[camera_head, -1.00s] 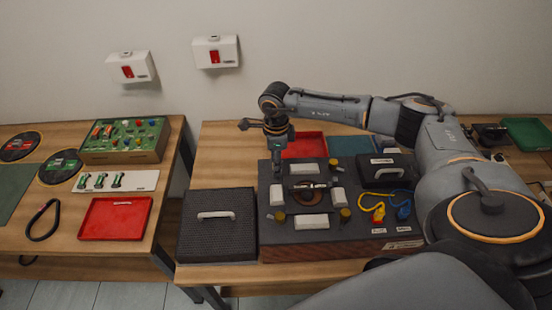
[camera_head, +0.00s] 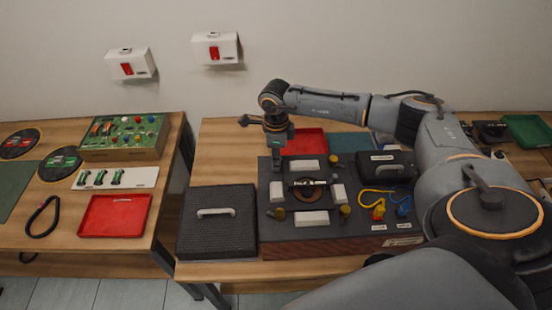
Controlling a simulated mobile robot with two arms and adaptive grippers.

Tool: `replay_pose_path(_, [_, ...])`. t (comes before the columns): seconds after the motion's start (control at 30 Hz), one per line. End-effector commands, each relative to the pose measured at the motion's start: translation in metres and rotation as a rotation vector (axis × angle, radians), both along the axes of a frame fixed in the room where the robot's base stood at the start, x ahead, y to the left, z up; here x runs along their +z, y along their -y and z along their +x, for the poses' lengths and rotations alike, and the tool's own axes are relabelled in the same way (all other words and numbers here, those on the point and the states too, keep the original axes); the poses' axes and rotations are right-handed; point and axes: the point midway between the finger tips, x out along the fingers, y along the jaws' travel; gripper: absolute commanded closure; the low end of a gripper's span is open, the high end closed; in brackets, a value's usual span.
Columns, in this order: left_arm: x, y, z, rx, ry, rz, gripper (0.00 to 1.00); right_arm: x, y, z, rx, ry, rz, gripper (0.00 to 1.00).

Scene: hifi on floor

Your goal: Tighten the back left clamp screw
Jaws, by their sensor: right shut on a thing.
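A dark fixture board (camera_head: 276,240) lies on the right table, with white clamp blocks around a round dark piece (camera_head: 312,188) in its middle. Brassy clamp screws show at the front left (camera_head: 279,215), front right (camera_head: 345,211) and back right (camera_head: 334,160). My right gripper (camera_head: 277,165) points down at the board's back left corner, just behind the left white block (camera_head: 276,191). It is shut on the back left clamp screw, which is mostly hidden by the fingers. My left gripper is out of view.
A black case (camera_head: 386,166) and yellow and blue cable plugs (camera_head: 378,211) sit on the board's right. A black lidded box (camera_head: 217,234) stands left of the board. A red tray (camera_head: 305,143) lies behind it.

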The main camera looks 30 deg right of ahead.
Motion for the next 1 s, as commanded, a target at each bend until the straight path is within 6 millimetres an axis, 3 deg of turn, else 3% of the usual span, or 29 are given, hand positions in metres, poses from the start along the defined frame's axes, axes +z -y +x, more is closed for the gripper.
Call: replay_pose_path(1.0, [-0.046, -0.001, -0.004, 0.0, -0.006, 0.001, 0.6, -0.002, 0.001, 0.001, -0.893, 0.0, 0.001, 1.0])
